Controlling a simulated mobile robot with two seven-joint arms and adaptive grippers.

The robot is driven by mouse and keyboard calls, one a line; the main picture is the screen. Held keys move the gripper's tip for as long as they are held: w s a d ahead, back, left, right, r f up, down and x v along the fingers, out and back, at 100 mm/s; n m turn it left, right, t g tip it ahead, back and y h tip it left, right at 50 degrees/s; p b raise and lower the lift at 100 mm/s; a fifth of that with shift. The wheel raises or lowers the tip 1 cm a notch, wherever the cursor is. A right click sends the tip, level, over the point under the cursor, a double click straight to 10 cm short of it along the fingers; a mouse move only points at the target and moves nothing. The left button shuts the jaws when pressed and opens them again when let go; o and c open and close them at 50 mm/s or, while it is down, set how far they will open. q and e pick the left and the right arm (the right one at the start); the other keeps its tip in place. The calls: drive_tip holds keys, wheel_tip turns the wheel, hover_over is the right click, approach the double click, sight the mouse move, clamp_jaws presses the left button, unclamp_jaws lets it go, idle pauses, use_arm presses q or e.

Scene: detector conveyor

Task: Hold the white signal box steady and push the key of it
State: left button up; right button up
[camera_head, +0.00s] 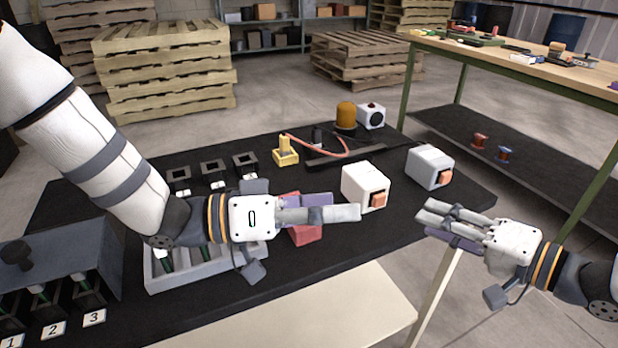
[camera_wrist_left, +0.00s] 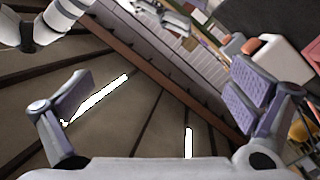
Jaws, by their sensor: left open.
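A red block (camera_head: 304,234) sits partly behind my left gripper. A yellow piece (camera_head: 285,152), a red cable (camera_head: 325,153) and an amber lamp (camera_head: 346,115) stand farther back. A grey tray (camera_head: 200,273) lies at the front left. A wooden workbench (camera_head: 540,70) stands at the right.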

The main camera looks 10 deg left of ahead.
use_arm(q)
drive_tip(key=w+a+r+m+t+y, duration=0.25)
drive_tip(key=w+m, duration=0.35)
drive_tip(key=w, duration=0.3)
drive_tip(key=n+y, duration=0.1)
drive_tip(key=y, duration=0.2)
approach(359, 178)
drive_tip(key=shift+g, duration=0.25)
drive_tip(key=x, duration=1)
drive_tip(key=shift+w+d+r, duration=0.2)
drive_tip(key=shift+w+d, duration=0.05)
drive_tip(key=shift+w, duration=0.25)
drive_tip(key=shift+c, duration=0.6)
drive_tip(key=c, duration=1.5)
use_arm(e)
drive_tip(key=shift+c, duration=0.3)
clamp_jaws()
use_arm(q)
drive_tip(key=shift+f, duration=0.1)
drive_tip(key=shift+s+f, duration=0.1)
drive_tip(key=shift+f, duration=0.05)
use_arm(e)
drive_tip(key=shift+w+f, duration=0.1)
